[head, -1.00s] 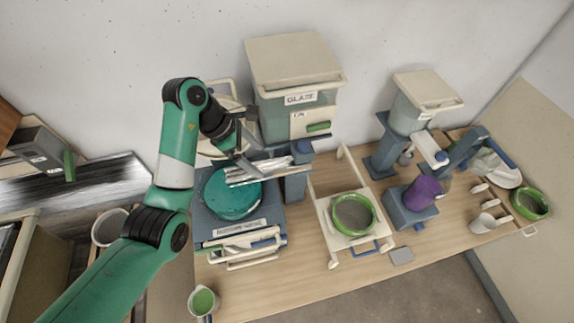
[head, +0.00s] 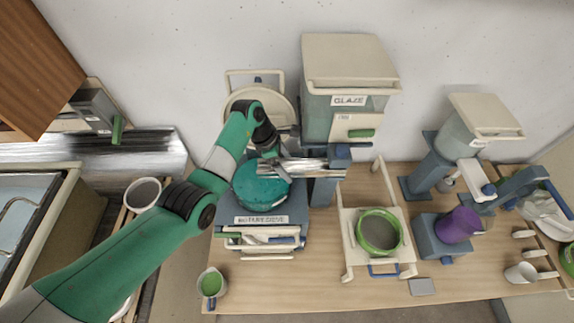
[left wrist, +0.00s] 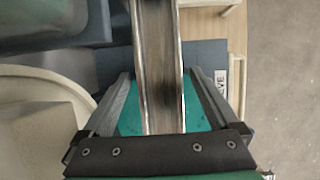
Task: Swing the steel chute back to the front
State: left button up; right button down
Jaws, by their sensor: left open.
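The steel chute (head: 308,165) is a shiny trough reaching left from a blue-grey post (head: 325,188) over a teal bucket (head: 258,188). In the left wrist view the chute (left wrist: 157,50) runs between my fingers. My left gripper (head: 274,162) is at the chute's left end, above the bucket. It is open, with one finger (left wrist: 118,105) and the other (left wrist: 205,100) on either side of the chute and gaps showing beside it. The gripper hides part of the chute's end in the head view. My right gripper is not in view.
A glaze hopper (head: 345,105) stands behind the chute. A round pale lid (head: 258,108) is behind my left arm. A green-rimmed bucket (head: 380,232) sits on a white cart to the right. A green-filled jug (head: 211,285) stands at the front left. Bare tabletop lies between.

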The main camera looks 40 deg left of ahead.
pick_arm(q)
jog(key=shift+f, duration=0.25)
grip_shut()
dwell(0.3)
jog(key=shift+w, duration=0.1)
